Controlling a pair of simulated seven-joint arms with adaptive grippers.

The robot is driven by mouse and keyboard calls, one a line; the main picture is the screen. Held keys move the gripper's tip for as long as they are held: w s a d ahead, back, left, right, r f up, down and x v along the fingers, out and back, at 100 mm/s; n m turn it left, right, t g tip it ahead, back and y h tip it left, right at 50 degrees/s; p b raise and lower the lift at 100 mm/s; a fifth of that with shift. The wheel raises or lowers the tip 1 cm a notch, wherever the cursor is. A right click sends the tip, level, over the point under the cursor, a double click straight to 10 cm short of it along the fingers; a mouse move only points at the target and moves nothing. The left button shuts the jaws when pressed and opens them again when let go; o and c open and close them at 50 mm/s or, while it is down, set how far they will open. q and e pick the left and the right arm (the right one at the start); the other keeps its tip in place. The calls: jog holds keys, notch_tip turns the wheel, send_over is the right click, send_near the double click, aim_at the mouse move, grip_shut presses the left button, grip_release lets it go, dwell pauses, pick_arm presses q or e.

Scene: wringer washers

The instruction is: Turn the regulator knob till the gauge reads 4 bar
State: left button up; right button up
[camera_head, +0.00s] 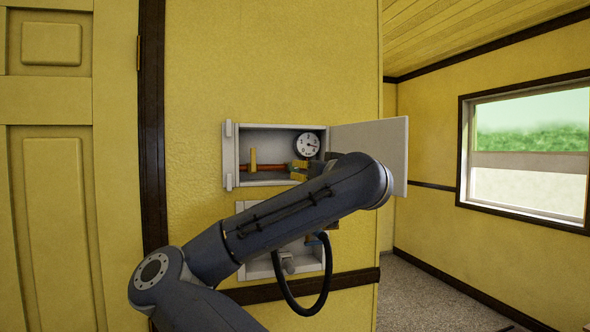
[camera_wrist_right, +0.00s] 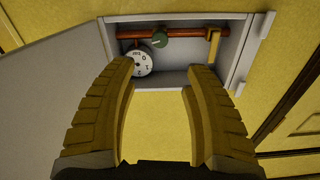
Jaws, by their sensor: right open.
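The round white gauge (camera_head: 307,145) is in the open wall cabinet (camera_head: 229,155), at the upper right of its inside. The gauge also shows, inverted, in the right wrist view (camera_wrist_right: 136,61); its reading is too small to tell. The green regulator knob (camera_wrist_right: 160,43) sits on the red-brown pipe beside the gauge, with a pale mark across its face. My right gripper (camera_head: 297,171) has yellow fingers, open and empty. In the wrist view its fingertips (camera_wrist_right: 162,70) are spread below the knob, apart from it. My left gripper is not in view.
A yellow lever (camera_head: 253,160) stands on the pipe (camera_head: 266,168) left of my gripper. The cabinet door (camera_head: 398,140) stands open to the right, behind my arm.

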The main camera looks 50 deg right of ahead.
aim_at(294, 168)
jog(key=x, duration=1.4)
jog(key=shift+w+d, duration=0.1)
jog(key=shift+w, duration=0.2)
grip_shut()
jog(key=shift+r, duration=0.1)
